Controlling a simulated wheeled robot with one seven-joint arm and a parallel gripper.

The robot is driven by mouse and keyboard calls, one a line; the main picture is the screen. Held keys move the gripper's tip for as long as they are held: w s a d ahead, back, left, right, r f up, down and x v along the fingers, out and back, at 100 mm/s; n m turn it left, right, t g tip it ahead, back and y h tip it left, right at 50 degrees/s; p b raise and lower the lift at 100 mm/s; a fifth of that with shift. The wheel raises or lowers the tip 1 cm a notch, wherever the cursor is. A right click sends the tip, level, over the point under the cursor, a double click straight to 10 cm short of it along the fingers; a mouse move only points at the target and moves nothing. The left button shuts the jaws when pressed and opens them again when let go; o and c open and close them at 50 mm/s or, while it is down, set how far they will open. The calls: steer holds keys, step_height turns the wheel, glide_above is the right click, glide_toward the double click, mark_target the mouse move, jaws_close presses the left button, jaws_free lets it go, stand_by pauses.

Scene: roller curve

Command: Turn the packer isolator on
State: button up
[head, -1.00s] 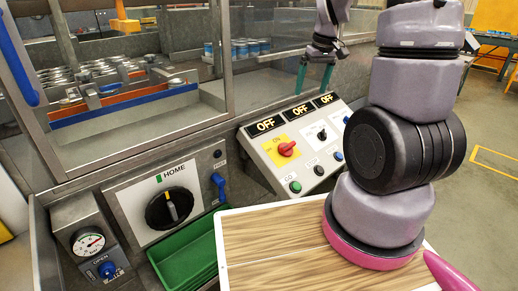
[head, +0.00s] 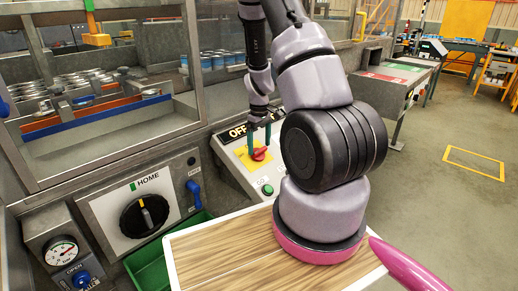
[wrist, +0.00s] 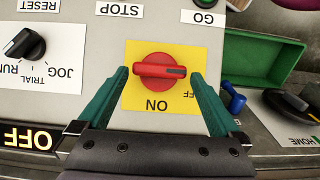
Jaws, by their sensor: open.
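The packer isolator is a red rotary knob (wrist: 157,72) on a yellow plate (wrist: 135,98) marked ON and OFF. In the wrist view its handle lies crosswise, with its dark mark at the right end, on the side of the OFF label. In the head view the knob (head: 259,154) sits on the sloped grey panel, partly covered by my arm. My gripper (wrist: 159,76) is open, with one teal finger on each side of the knob and gaps between. In the head view my gripper (head: 259,143) is right at the knob.
A display (wrist: 28,138) reads OFF. A black TRIAL/RUN/JOG selector (wrist: 25,44) is beside the isolator. A green button (head: 267,190) is near the knob. The HOME dial (head: 144,215), blue lever (head: 194,193), green bin (head: 150,268) and glass guard frame stand to the left.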

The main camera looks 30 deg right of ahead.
steer(key=shift+f, duration=1)
steer(key=shift+c, duration=0.3)
steer(key=c, duration=1)
